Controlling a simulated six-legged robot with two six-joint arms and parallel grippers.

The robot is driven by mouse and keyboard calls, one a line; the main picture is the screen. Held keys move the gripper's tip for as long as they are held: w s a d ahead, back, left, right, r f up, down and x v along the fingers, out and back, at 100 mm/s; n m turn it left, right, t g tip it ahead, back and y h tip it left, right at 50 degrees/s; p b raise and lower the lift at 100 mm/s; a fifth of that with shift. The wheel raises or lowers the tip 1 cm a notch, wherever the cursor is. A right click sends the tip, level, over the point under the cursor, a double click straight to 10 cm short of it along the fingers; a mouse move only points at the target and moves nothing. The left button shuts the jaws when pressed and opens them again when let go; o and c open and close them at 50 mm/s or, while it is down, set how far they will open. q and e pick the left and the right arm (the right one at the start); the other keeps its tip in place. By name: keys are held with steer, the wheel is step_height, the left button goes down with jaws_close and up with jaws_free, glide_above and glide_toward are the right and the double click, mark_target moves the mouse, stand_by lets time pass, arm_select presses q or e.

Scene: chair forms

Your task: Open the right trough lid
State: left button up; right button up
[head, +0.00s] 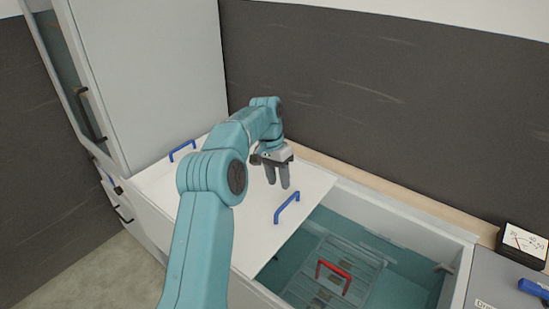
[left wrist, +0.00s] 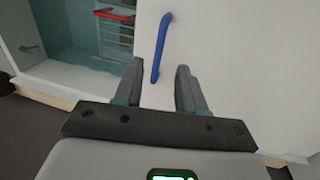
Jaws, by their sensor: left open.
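A white lid panel (head: 240,240) covers the left part of the trough. A blue handle (head: 287,207) stands near its right edge, and another blue handle (head: 182,150) is at the far left. The right part of the trough (head: 400,275) is uncovered, showing a teal inside. My left gripper (head: 278,184) is open and empty, pointing down above the panel just behind the nearer blue handle. In the left wrist view the blue handle (left wrist: 160,50) shows between and beyond the open fingers (left wrist: 160,80); I see no contact. My right gripper is out of view.
A rack with a red handle (head: 333,275) sits inside the uncovered trough. A tall white cabinet (head: 150,70) stands at the left. A dial gauge (head: 524,243) and a grey box with a blue handle (head: 533,288) are at the right. A dark wall (head: 400,100) runs behind.

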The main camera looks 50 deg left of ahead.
arm_select(q)
step_height(320, 180, up, 8)
steer(key=a+p, duration=0.1)
steer(key=p, duration=0.1)
steer(key=shift+s+a, duration=0.2)
steer(key=shift+a, duration=0.1)
steer(key=shift+r, duration=0.1)
